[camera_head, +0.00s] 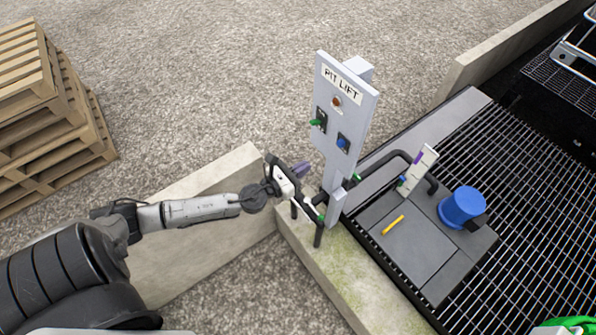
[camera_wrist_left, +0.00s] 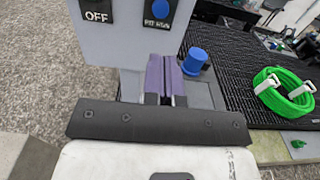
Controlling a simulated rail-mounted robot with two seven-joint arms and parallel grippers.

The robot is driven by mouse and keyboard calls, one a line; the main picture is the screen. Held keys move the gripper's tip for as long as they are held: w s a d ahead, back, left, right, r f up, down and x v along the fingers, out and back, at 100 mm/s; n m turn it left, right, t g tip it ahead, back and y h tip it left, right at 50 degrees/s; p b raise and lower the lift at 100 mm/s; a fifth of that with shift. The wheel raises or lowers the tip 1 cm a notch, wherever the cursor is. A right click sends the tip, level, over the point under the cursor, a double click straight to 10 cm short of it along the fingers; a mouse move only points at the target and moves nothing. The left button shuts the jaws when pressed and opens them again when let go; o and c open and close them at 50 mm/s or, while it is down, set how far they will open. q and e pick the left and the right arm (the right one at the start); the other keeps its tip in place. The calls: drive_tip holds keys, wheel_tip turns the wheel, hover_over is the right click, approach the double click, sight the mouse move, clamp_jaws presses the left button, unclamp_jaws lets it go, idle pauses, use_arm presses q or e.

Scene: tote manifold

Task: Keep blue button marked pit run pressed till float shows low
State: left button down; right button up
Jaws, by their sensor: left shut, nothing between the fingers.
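The grey panel labelled PIT LIFT (camera_head: 325,150) stands upright on a post at the wall's edge. Its blue button (camera_head: 342,143) sits on a black plate at the lower right, apart from any finger. The button also shows at the top of the left wrist view (camera_wrist_left: 160,8), above a partly readable label. My left gripper (camera_head: 304,168) is shut and empty, its purple fingers (camera_wrist_left: 165,78) below the button's level in front of the panel. A white upright plate with a purple mark (camera_head: 418,168) stands right of the panel; I cannot read a float level on it.
A green switch (camera_head: 317,122) is left of the button. A blue cylinder (camera_head: 462,207) and yellow bar (camera_head: 393,225) are on the dark cover beside the black grating (camera_head: 540,200). A low concrete wall (camera_head: 205,235) runs below my arm. Pallets (camera_head: 40,110) are stacked left.

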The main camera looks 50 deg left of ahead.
use_arm(q)
drive_tip(key=shift+s, duration=0.75)
use_arm(e)
drive_tip(key=shift+d+f, duration=0.1)
drive_tip(key=shift+f, duration=0.15)
idle(0.3)
use_arm(q)
drive_tip(key=shift+s+a+r, duration=0.1)
drive_tip(key=shift+s+r, duration=0.15)
drive_tip(key=shift+s, duration=0.5)
use_arm(e)
drive_tip(key=shift+s+d+f, duration=0.1)
drive_tip(key=shift+s+d, duration=0.2)
drive_tip(key=shift+d, duration=0.05)
use_arm(q)
drive_tip(key=shift+w, duration=0.1)
